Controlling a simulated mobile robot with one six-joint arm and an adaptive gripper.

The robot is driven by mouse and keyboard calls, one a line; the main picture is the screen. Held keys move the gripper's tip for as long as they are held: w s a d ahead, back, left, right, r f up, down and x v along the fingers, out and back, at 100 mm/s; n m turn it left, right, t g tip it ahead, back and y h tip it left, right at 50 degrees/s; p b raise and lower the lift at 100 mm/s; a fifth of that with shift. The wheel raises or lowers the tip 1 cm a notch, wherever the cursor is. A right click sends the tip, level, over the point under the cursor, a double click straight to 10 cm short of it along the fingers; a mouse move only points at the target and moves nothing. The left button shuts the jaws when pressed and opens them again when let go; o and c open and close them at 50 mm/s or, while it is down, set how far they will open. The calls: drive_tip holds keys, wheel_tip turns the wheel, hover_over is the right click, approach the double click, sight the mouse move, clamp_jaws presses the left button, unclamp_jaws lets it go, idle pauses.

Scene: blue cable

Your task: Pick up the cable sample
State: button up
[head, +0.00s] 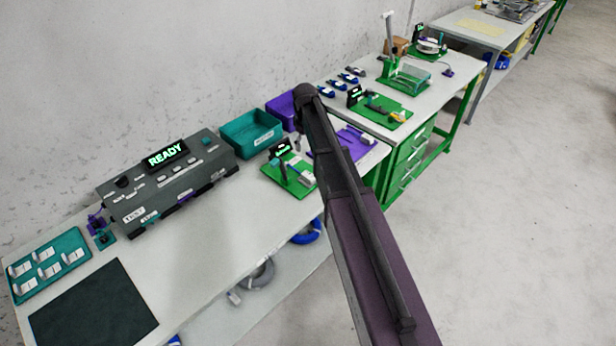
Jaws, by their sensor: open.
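I cannot single out the cable sample for certain. A blue coil of cable (307,232) lies on the lower shelf under the near bench, partly hidden by the bench top. Several small blue and white pieces (345,78) sit in a row on the farther bench, too small to make out. My arm (340,175) rises across the middle of the view and covers part of both benches. My gripper does not show in the head view.
A grey tester (165,180) reading READY stands on the near bench (215,265), with teal (251,136) and purple bins behind. A grey coil (258,274) lies below. A teal tray (48,264) and dark mat (92,308) are at left. Open floor (510,220) lies right.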

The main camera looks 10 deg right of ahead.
sight(305, 172)
drive_tip(key=shift+f, duration=0.1)
idle(0.3)
wheel_tip(305, 172, down, 8)
drive_tip(key=b, duration=0.8)
drive_tip(key=shift+f+b, duration=0.2)
drive_tip(key=shift+b, duration=0.15)
drive_tip(key=shift+s+f, duration=0.1)
drive_tip(key=shift+f, duration=0.05)
drive_tip(key=f+b, duration=0.2)
drive_tip(key=b, duration=0.1)
drive_tip(key=shift+s+a+f, duration=0.2)
drive_tip(key=shift+f, duration=0.2)
drive_tip(key=shift+f+b, duration=1.05)
drive_tip(key=shift+b, duration=0.05)
clamp_jaws()
